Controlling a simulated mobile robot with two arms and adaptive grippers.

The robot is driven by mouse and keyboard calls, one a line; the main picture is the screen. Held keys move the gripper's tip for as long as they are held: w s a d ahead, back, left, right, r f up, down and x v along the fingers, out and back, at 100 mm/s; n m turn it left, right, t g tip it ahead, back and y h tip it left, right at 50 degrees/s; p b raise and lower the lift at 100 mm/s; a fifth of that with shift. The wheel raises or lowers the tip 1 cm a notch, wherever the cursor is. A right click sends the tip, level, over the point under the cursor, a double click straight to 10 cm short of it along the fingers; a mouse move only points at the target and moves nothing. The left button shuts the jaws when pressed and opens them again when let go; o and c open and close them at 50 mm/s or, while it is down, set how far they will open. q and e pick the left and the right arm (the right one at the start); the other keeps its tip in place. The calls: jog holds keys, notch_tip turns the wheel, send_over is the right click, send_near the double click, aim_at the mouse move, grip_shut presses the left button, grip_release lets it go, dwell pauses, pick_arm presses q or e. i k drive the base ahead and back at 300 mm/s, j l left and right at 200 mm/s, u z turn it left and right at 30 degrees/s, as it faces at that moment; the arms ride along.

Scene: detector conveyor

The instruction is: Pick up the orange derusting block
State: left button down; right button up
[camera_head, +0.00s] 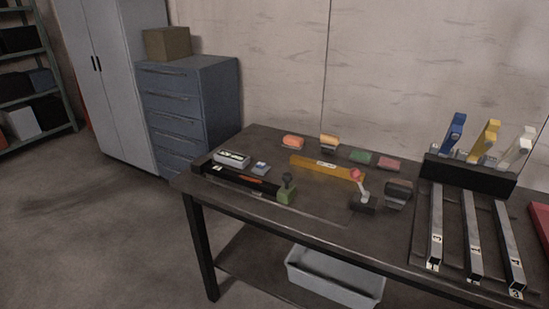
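An orange block (292,142) lies flat near the back edge of the dark table (335,207), toward its left end. To its right is a block with a yellow-orange top and a darker base (329,142). A green block (360,156) and a reddish block (388,163) continue that row to the right. Nothing touches the orange block. Neither of my grippers shows in this view.
A yellow bar (325,167) lies in front of the row. A white box (231,159), a green-based tool (287,190) and a pink-knobbed tool (361,190) stand nearby. Numbered metal bars (470,233) and a holder (466,177) fill the right. A grey bin (333,276) sits below.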

aim_at(296, 142)
jog(key=i+j+u, duration=0.25)
jog(key=u, duration=0.15)
jog(key=i+j+u, duration=0.4)
jog(key=i+u, duration=0.2)
jog(key=u, duration=0.15)
jog(key=i+j+u, duration=0.3)
jog(key=i+u, duration=0.15)
jog(key=i, duration=0.2)
jog(key=i+u, duration=0.45)
jog(key=i, duration=0.25)
jog(key=i+z, duration=0.8)
jog(key=i+j+z, duration=0.2)
jog(key=i+z, duration=0.2)
jog(key=i+j+z, duration=0.25)
jog(key=z, duration=0.15)
